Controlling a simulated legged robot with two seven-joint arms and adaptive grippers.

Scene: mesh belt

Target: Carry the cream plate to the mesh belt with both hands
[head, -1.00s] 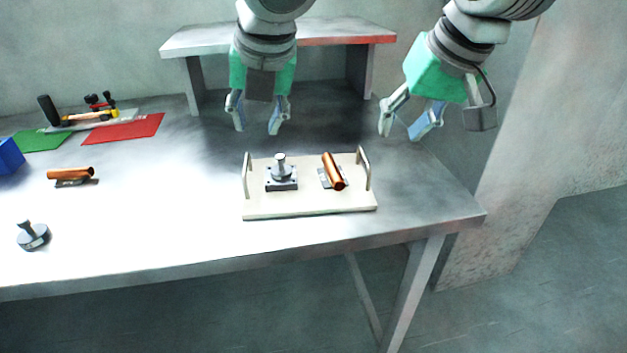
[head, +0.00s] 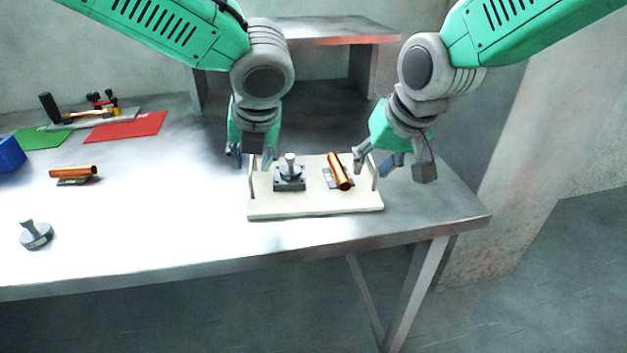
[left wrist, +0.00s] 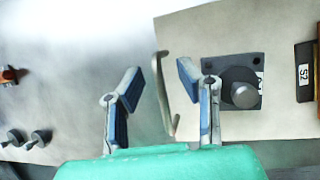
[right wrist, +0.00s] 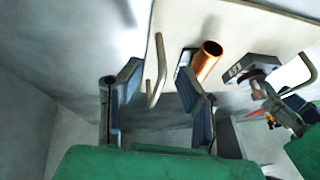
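The cream plate (head: 315,207) lies flat on the metal table, with an upright handle at each end. It carries a grey block with a knob (head: 289,178) and a copper cylinder on a dark base (head: 339,172). My left gripper (head: 251,160) is open above the left handle (head: 252,180); in the left wrist view that handle (left wrist: 166,95) shows between the fingers. My right gripper (head: 375,165) is open at the right handle (head: 374,172); in the right wrist view that handle (right wrist: 158,70) shows between the fingers. I cannot make out a mesh belt.
A raised shelf (head: 340,30) stands behind. To the left are a red mat (head: 125,127), a green mat (head: 42,138), a blue box (head: 8,153), another copper cylinder (head: 72,172) and a grey knobbed weight (head: 36,235). The table's front edge is close to the plate.

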